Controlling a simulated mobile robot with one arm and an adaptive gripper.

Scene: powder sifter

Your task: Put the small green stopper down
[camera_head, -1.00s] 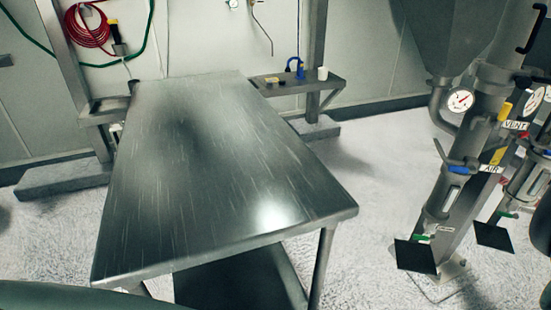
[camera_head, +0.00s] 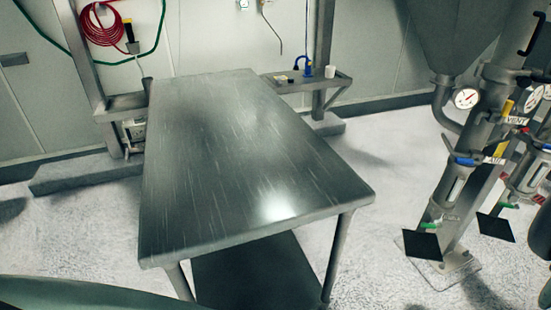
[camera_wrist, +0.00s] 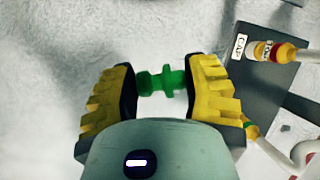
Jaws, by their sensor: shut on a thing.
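In the wrist view, my gripper (camera_wrist: 160,86) has its yellow fingers with dark pads shut on the small green stopper (camera_wrist: 162,82). The stopper lies crosswise between the two pads, with pale floor far below it. My gripper and the stopper do not show in the head view. The steel table (camera_head: 235,150) stands in the middle of the head view, and its top is bare.
A side shelf (camera_head: 305,82) behind the table holds a blue item (camera_head: 307,67) and a white cup (camera_head: 331,71). Steel pipework with a gauge (camera_head: 467,98) stands at right. A dark plate (camera_wrist: 240,75) with labelled fittings shows in the wrist view. Pale floor lies open between table and pipework.

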